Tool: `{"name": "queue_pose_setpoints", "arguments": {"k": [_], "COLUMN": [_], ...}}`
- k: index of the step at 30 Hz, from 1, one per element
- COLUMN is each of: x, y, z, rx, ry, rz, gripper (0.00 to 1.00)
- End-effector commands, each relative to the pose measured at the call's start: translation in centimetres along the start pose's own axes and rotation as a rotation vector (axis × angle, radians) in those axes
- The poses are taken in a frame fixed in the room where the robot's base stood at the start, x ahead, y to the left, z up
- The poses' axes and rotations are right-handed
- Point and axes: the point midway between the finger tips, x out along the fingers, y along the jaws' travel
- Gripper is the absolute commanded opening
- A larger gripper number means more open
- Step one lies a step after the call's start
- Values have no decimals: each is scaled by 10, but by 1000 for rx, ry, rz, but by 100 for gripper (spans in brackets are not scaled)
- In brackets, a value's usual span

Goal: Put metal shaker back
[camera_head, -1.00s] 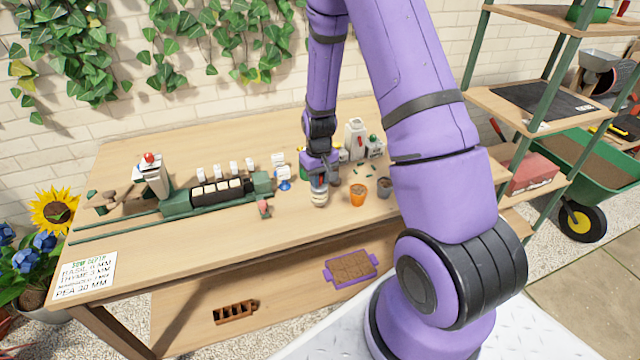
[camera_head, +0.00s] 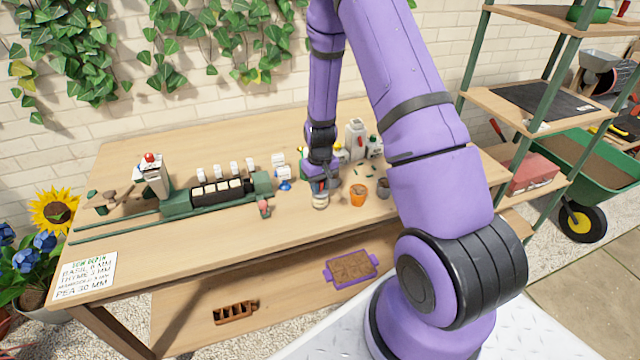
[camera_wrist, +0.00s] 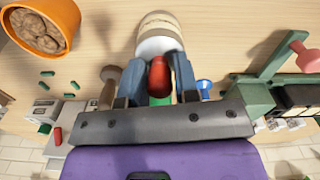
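A pale, labelled cylinder (camera_head: 320,201), apparently the metal shaker, is at the bench's front side in the head view. In the wrist view, its labelled side (camera_wrist: 160,25) and whitish near end lie just beyond my fingertips. My gripper (camera_head: 320,184) is directly above and behind it, pointing down. In the wrist view, my gripper's blue-grey fingers (camera_wrist: 159,72) stand apart on either side of a rounded red part (camera_wrist: 158,76). I cannot tell whether they press on it or whether it belongs to the shaker. The shaker's contact with the bench is unclear.
An orange pot (camera_head: 357,194) of brown filling and a grey pot (camera_head: 383,189) stand close right. A blue item (camera_head: 285,184) and a small pink-red item (camera_head: 264,208) are to the left. White containers (camera_head: 355,138) stand behind. The bench's front left (camera_head: 190,255) is clear.

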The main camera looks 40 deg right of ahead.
Motion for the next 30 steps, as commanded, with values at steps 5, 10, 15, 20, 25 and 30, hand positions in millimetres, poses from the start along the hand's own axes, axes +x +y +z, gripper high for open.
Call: {"name": "queue_pose_setpoints", "arguments": {"k": [5, 10, 15, 20, 25, 30], "x": [0, -1, -10, -34, -66, -94], "y": [0, 0, 0, 0, 0, 0], "z": [0, 0, -1, -1, -1, 0], "rx": [0, 0, 0, 0, 1, 0], "ry": [0, 0, 2, 5, 4, 3], "rz": [0, 0, 0, 1, 1, 0], "gripper": [48, 48, 48, 48, 48, 48]}}
